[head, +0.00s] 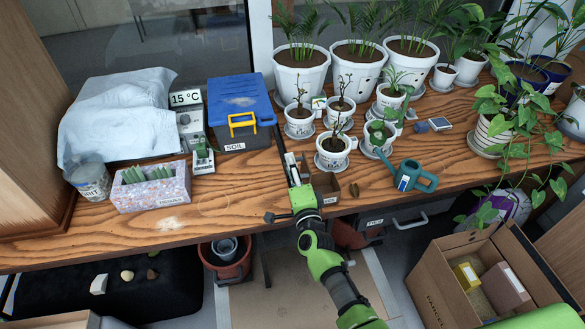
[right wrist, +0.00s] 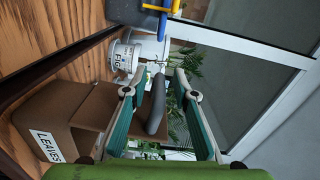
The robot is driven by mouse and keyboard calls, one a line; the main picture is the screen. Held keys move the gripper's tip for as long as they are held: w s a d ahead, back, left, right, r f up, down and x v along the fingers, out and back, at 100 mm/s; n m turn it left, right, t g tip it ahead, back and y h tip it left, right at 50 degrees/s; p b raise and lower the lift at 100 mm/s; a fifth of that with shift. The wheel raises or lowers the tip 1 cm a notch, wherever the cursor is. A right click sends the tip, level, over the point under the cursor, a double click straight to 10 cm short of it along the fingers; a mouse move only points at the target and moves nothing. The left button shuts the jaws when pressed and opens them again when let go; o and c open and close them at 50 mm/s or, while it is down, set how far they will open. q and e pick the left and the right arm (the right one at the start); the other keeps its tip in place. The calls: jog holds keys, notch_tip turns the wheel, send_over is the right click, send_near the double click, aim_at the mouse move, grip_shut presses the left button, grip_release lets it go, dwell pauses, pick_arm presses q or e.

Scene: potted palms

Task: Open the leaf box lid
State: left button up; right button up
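The leaf box is a small brown box (head: 325,189) at the front edge of the wooden bench, partly hidden by my right gripper (head: 291,160). In the right wrist view the box (right wrist: 50,112) carries a white LEAVES label. A brown panel (right wrist: 95,103), seemingly its lid, lies beside the labelled face; I cannot tell whether it is fully down. A dark grey curved handle (right wrist: 156,105) stands up between the two fingers of my right gripper (right wrist: 159,82). These fingers are apart, and I see a gap on both sides of the handle. My left gripper is not in view.
A blue-lidded soil box (head: 240,103) stands behind the gripper. White potted plants (head: 333,152) stand close to its right, with a teal watering can (head: 412,177) further right. A tissue box (head: 153,188) is at left. Bare bench lies between the tissue box and gripper.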

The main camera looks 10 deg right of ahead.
jog(key=shift+s+f, duration=0.1)
jog(key=shift+s, duration=0.45)
jog(key=s, duration=1.1)
jog(key=shift+d, duration=0.2)
jog(key=s+f+n+g+y, duration=0.1)
jog(key=s+f+n+g, duration=0.5)
jog(key=f, duration=0.9)
jog(key=s+f+n+g+y, duration=0.15)
jog(key=s+f+n, duration=0.25)
jog(key=s+f, duration=0.75)
jog(key=s+d+f+n+g+h, duration=0.1)
jog(key=s+d+f+n+g, duration=0.2)
jog(key=s+f, duration=0.4)
jog(key=s+d+f+n+g+h, duration=0.1)
jog(key=s+d+f+n+g, duration=0.2)
jog(key=s+f, duration=0.4)
jog(key=s+d+f+n+g+h, duration=0.1)
jog(key=s+d+f, duration=0.4)
jog(key=s, duration=1.1)
notch_tip(320, 180, down, 3)
jog(key=shift+r+n+g, duration=0.2)
jog(key=shift+n+g, duration=0.7)
jog(key=shift+g, duration=0.35)
